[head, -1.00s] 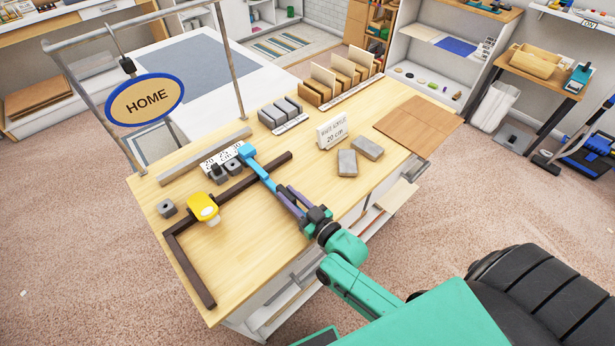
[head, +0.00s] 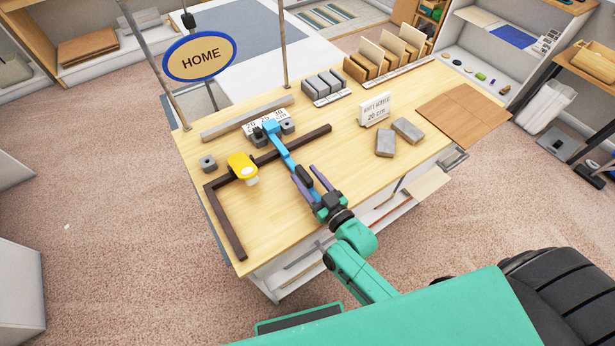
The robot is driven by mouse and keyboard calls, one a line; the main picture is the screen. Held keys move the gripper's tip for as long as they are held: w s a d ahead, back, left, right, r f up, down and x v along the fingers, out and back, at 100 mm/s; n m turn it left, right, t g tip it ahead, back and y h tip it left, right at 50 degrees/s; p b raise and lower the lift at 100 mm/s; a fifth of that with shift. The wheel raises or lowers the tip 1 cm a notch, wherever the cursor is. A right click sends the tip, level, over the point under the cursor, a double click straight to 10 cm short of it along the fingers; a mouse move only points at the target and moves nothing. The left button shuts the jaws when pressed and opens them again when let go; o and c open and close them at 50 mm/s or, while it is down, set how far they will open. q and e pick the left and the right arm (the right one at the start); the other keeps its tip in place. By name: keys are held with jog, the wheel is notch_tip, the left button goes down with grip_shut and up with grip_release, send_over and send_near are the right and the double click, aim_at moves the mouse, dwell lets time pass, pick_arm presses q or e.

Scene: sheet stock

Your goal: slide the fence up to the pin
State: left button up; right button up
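The fence is a blue bar (head: 282,148) lying across the dark brown rail (head: 300,143), with a black handle (head: 305,176) at its near end. Its far end lies among grey blocks beside a number card (head: 250,127). A dark block (head: 257,134), perhaps with the pin, stands just left of the fence. I cannot tell whether they touch. My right gripper (head: 309,177) has its purple fingers spread, one on each side of the black handle, with gaps showing. My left gripper is out of view.
A yellow piece (head: 242,165) with a white base stands left of the fence, near a small grey block (head: 208,163). A "white acrylic 20 cm" sign (head: 376,108) and two grey blocks (head: 385,143) stand to the right. The front left of the table (head: 262,215) is clear.

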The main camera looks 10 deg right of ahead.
jog(key=b+v, duration=0.2)
jog(key=v, duration=1.2)
jog(key=shift+s, duration=0.25)
jog(key=shift+d, duration=0.2)
